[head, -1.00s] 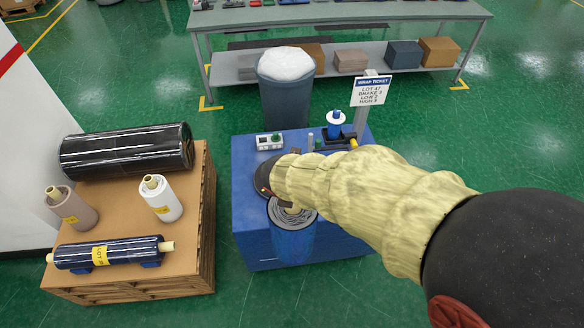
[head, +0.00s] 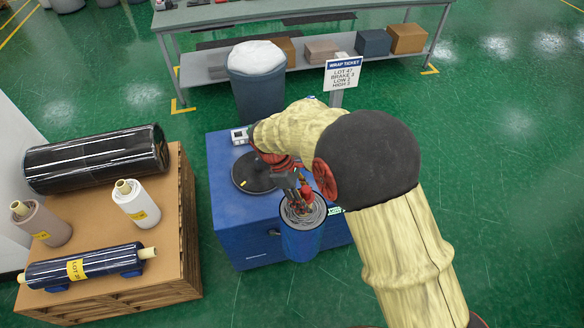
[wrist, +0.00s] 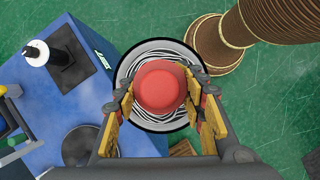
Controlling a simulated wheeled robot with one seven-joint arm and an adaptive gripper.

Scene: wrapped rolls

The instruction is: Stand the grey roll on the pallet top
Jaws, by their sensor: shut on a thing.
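A grey-brown roll (head: 41,224) with a yellow label and pale core stands upright at the left of the pallet top (head: 95,225). My gripper (head: 303,203) is far to the right of it, above the mouth of a blue bin (head: 300,239). In the wrist view, my gripper (wrist: 162,95) is shut on a red rounded thing (wrist: 160,86), with the bin's grey scraps (wrist: 155,52) below it. How deep the red thing reaches is hidden.
A white roll (head: 136,203) stands on the pallet, with a big black roll (head: 95,160) lying behind and a dark blue roll (head: 90,267) lying in front. The blue bench (head: 230,190) carries a black disc (head: 253,172). Green floor separates pallet and bench.

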